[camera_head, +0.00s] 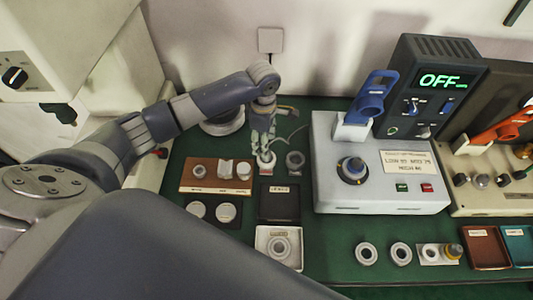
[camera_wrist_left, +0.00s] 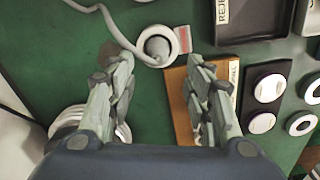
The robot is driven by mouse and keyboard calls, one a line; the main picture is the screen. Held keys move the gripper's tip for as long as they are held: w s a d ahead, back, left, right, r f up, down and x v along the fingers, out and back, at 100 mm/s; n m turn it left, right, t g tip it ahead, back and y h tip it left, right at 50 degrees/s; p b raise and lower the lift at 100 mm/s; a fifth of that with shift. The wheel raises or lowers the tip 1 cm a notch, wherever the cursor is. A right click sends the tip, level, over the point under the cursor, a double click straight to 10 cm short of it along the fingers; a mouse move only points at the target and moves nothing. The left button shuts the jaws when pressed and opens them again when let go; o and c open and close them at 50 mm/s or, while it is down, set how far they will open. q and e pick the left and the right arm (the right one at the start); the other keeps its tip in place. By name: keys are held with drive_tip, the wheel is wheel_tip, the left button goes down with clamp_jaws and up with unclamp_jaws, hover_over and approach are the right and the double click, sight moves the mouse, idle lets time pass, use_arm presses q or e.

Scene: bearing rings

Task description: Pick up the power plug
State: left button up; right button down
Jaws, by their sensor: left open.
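The power plug (camera_wrist_left: 157,46) is a grey, rounded piece with a grey cable (camera_wrist_left: 112,28) running from it. It sits in a white ring beside a small red-and-white label, at the top middle of the left wrist view. In the head view the white ring (camera_head: 267,162) shows just below my fingers, which partly hide the plug. My left gripper (camera_head: 265,150) points down there. In the left wrist view, my left gripper (camera_wrist_left: 158,68) is open and empty, with one finger on each side of the plug's line and the plug just ahead of the tips. My right gripper is not in view.
A brown tray (camera_head: 188,176) with parts lies close to my left fingers. A black tray (camera_head: 279,203) stands in front. A grey machine (camera_head: 375,197) with a blue lever and an "OFF" display (camera_head: 440,79) is to the right. A wall socket (camera_head: 270,40) is behind.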

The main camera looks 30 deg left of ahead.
use_arm(q)
drive_tip(key=shift+w+f, duration=0.2)
drive_tip(key=shift+f, duration=0.55)
drive_tip(key=shift+w+d+f+p, duration=0.1)
drive_tip(key=shift+f+p, duration=0.15)
drive_tip(key=shift+f, duration=0.5)
drive_tip(key=shift+s+d+f+p, duration=0.1)
drive_tip(key=shift+f+p, duration=0.1)
drive_tip(key=shift+f, duration=0.55)
drive_tip(key=shift+w+d+f+p, duration=0.1)
drive_tip(key=shift+f+p, duration=0.15)
drive_tip(key=shift+f, duration=0.5)
clamp_jaws()
